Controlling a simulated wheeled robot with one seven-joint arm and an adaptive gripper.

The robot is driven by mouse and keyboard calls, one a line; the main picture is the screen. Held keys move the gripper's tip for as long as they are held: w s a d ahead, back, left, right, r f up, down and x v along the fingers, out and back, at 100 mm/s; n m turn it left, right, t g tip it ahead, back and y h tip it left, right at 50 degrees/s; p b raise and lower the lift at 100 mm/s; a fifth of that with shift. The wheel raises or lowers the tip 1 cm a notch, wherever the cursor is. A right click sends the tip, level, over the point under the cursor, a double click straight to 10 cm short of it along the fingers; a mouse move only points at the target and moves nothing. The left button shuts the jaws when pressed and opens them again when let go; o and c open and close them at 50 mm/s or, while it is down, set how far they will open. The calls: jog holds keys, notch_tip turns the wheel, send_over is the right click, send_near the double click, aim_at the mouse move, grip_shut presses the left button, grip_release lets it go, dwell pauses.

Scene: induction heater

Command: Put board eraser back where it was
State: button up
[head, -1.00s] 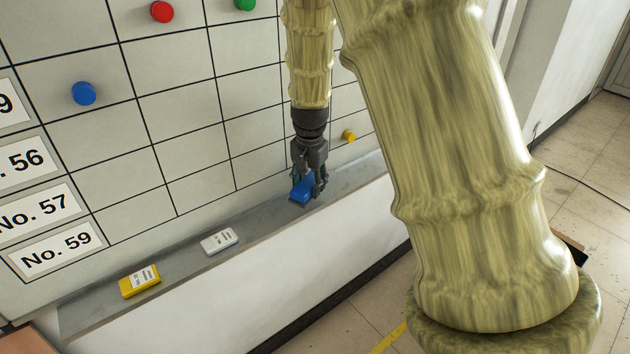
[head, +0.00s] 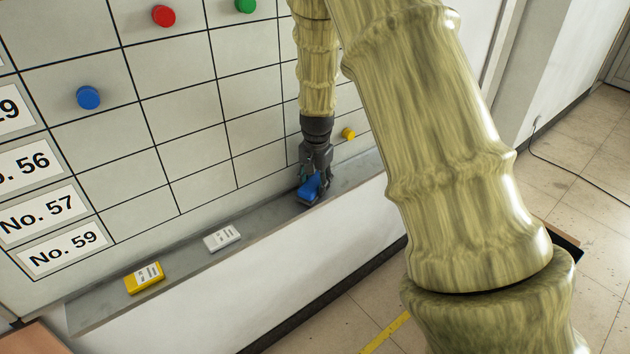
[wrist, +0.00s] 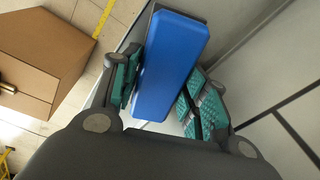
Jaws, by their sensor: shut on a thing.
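A blue board eraser (head: 311,187) is held between the fingers of my gripper (head: 315,186), at the right part of the grey tray (head: 190,262) under the whiteboard. In the wrist view the blue eraser (wrist: 172,65) lies lengthwise between the green finger pads of my gripper (wrist: 165,95). It is low over the tray; whether it touches the tray I cannot tell. A white eraser (head: 222,238) and a yellow eraser (head: 145,277) lie on the tray to the left.
The gridded whiteboard (head: 180,180) rises behind the tray, with red (head: 164,16), green (head: 245,5), blue (head: 88,97) and yellow (head: 348,133) magnets. The tray between the white eraser and my gripper is bare. A brown box (wrist: 45,50) shows in the wrist view.

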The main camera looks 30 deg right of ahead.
aim_at(316, 185)
jog(key=shift+f, duration=0.25)
jog(key=o, duration=0.7)
jog(key=shift+r, duration=0.1)
jog(key=r, duration=0.4)
jog(key=s+r+b, duration=0.1)
jog(key=r, duration=0.3)
jog(key=r+b, duration=0.1)
jog(key=r, duration=0.3)
jog(key=shift+s+a+r, duration=0.1)
jog(key=shift+s+a, duration=0.1)
jog(key=shift+a, duration=0.1)
